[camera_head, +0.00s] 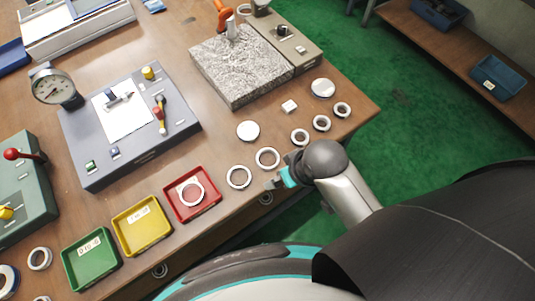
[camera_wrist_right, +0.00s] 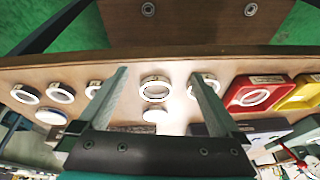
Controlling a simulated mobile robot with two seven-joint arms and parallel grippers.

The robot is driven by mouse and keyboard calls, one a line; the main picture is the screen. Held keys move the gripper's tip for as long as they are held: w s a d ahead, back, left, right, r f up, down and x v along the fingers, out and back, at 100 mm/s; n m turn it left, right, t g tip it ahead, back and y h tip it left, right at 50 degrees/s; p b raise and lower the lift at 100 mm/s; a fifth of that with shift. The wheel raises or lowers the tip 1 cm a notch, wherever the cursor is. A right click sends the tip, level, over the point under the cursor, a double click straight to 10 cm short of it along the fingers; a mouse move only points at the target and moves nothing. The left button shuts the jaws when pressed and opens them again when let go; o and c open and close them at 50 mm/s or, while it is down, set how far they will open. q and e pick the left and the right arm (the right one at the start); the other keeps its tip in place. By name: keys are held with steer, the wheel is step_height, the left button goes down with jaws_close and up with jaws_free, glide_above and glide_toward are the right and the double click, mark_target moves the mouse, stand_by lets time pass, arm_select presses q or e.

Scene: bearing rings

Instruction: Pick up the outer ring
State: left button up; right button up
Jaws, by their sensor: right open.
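Two larger pale metal rings lie flat on the wooden table near its front edge: one ring (camera_head: 267,158) beside my right gripper and another ring (camera_head: 238,177) to its left. Which one is the outer ring I cannot tell. My right gripper (camera_head: 283,180) is open and empty at the table's front edge. In the right wrist view the nearer ring (camera_wrist_right: 155,92) shows between the spread fingers (camera_wrist_right: 160,80), apart from both. The other ring (camera_wrist_right: 207,84) is partly hidden behind the right-hand finger. My left gripper is not in view.
Smaller rings (camera_head: 321,123) lie to the right, with white discs (camera_head: 248,131) behind. A red tray (camera_head: 213,203) holding a ring, a yellow tray (camera_head: 142,249) and a green tray (camera_head: 113,263) stand left. A dial gauge device (camera_head: 181,133) and stone block (camera_head: 243,98) stand behind.

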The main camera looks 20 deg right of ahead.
steer(key=w+a+r+n+g+y, duration=0.1)
steer(key=w+a+r+n+y, duration=0.2)
steer(key=a+r, duration=0.6)
steer(key=g+h+b, duration=0.2)
steer(key=h, duration=0.3)
glide_above(267, 158)
steer(key=f, duration=0.7)
steer(key=shift+w+d+f, duration=0.15)
steer(key=shift+w+d, duration=0.05)
steer(key=shift+w, duration=0.1)
steer(key=shift+s+a+f+b, duration=0.15)
steer(key=shift+f+b, duration=0.15)
steer(key=shift+f, duration=1.05)
steer(key=shift+s+f+b, duration=0.1)
steer(key=shift+f+b, duration=0.2)
steer(key=shift+f, duration=1.05)
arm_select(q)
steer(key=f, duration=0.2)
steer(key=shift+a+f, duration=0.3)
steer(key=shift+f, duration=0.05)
arm_select(e)
steer(key=c, duration=1.3)
